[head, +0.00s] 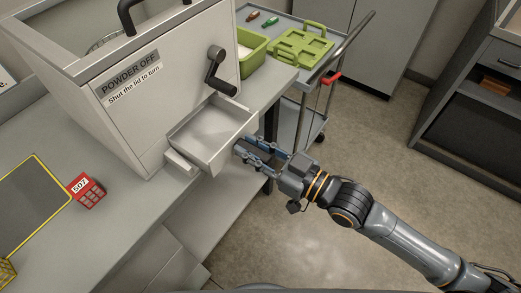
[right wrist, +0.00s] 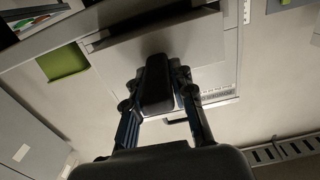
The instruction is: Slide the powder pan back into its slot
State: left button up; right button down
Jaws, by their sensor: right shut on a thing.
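The powder pan (head: 213,133) is a pale open drawer. It sticks well out of the front of the white cabinet (head: 165,100), below the crank (head: 217,72). A thin pale layer seems to lie on its floor. My right gripper (head: 245,149) is at the pan's front. In the right wrist view its fingers (right wrist: 158,95) are closed on the dark pan handle (right wrist: 157,78), in front of the pan's grey front panel (right wrist: 198,42). The slot behind the pan is mostly hidden. My left gripper is not in view.
A red block marked 507 (head: 87,190) and a yellow-edged dark mat (head: 30,205) lie on the bench (head: 125,215) at left. A green bin (head: 250,53) stands beside the cabinet. A trolley (head: 288,18) with a green crate stands behind. The floor at right is clear.

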aim_at(237, 141)
jog(key=shift+x, duration=0.95)
jog(key=shift+p+x, duration=0.3)
jog(key=shift+x, duration=2)
jog(key=shift+f+x, duration=0.2)
jog(key=shift+x, duration=2.7)
jog(key=c, duration=1.1)
grip_release()
jog(key=shift+o, duration=0.7)
jog(key=o, duration=0.4)
